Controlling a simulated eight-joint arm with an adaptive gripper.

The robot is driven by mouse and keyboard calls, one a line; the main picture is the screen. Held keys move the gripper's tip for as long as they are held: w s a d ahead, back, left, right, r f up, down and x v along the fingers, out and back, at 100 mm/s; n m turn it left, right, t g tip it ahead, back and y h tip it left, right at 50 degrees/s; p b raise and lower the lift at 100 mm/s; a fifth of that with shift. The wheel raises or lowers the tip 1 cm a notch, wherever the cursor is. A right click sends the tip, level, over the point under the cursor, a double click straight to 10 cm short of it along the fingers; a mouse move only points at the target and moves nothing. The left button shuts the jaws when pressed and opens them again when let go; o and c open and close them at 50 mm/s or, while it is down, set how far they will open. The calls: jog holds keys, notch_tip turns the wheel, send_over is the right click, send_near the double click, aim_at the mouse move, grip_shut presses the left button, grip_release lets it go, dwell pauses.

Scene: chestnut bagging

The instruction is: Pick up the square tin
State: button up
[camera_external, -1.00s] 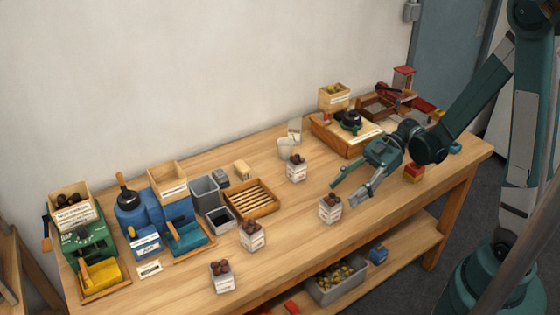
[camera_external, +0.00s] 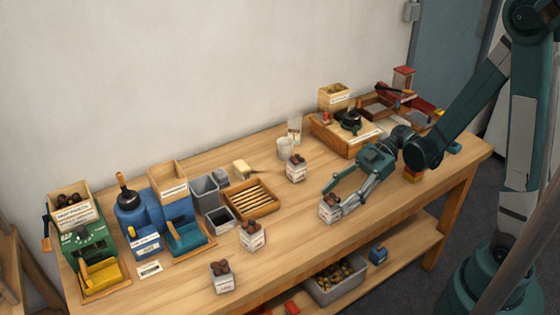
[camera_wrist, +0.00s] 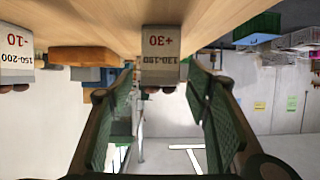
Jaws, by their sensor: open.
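A square tin (camera_external: 329,215) with dark chestnuts in its top and a printed white label stands upright near the front of the bench. My gripper (camera_external: 332,204) is open, low at this tin, with its fingers reaching to either side of it. In the wrist view, which shows the scene upside down, the tin (camera_wrist: 161,62) with a "+30" label is between the tips of my open fingers (camera_wrist: 160,80). Whether a finger touches it I cannot tell. Similar square tins stand behind (camera_external: 296,173) and to the left (camera_external: 252,240), with one at the front left (camera_external: 223,282).
A slatted wooden tray (camera_external: 251,199) and grey bins (camera_external: 205,190) lie left of my gripper. A white cup (camera_external: 285,148) stands behind. A wooden station (camera_external: 345,137) is at the back right. Another labelled tin (camera_wrist: 17,62) shows left in the wrist view.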

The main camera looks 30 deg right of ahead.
aim_at(332, 201)
jog(key=shift+b+x, duration=0.35)
jog(key=shift+x, duration=1.15)
jog(key=c, duration=1)
